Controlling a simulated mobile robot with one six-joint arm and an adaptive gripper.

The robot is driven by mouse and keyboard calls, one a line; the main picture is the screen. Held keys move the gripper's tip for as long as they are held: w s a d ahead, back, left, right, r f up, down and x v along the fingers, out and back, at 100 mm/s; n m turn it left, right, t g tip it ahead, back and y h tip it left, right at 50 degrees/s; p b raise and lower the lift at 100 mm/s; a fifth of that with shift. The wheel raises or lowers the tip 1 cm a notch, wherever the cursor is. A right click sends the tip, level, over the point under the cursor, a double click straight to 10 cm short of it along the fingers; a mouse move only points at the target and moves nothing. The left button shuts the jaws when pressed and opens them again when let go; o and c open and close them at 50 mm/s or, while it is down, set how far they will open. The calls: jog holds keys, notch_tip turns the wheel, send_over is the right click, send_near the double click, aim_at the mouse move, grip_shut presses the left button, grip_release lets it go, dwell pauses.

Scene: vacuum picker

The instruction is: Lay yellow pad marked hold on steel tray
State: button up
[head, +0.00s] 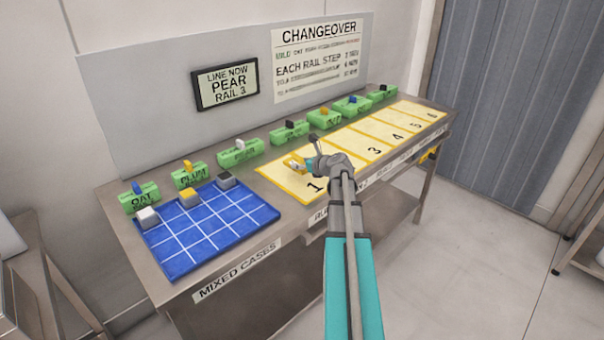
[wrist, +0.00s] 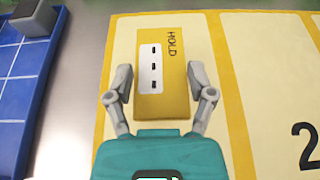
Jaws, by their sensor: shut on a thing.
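The yellow pad marked HOLD (wrist: 182,75) is a flat block with a white label bearing three dark marks. My gripper (wrist: 160,82) has a finger on each long side of it and is shut on it. In the head view the yellow pad (head: 293,162) shows small at the tip of my gripper (head: 302,163), over the strip numbered 1. I cannot tell whether the pad touches the strip below. I cannot make out a steel tray in either view.
A blue gridded board (head: 215,228) with white, yellow and grey blocks lies left on the steel bench (head: 122,205). Yellow numbered strips (head: 370,148) run to the right. Several green labelled holders (head: 240,153) line the back, before a grey panel (head: 140,110) with a screen (head: 226,84).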

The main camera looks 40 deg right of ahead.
aim_at(300, 178)
jog(key=shift+w+d+f+b, duration=0.1)
jog(key=shift+w+f+b, duration=0.3)
jog(key=shift+f+b, duration=1.6)
jog(key=shift+b, duration=0.05)
jog(key=shift+f, duration=0.15)
jog(key=o, duration=1.1)
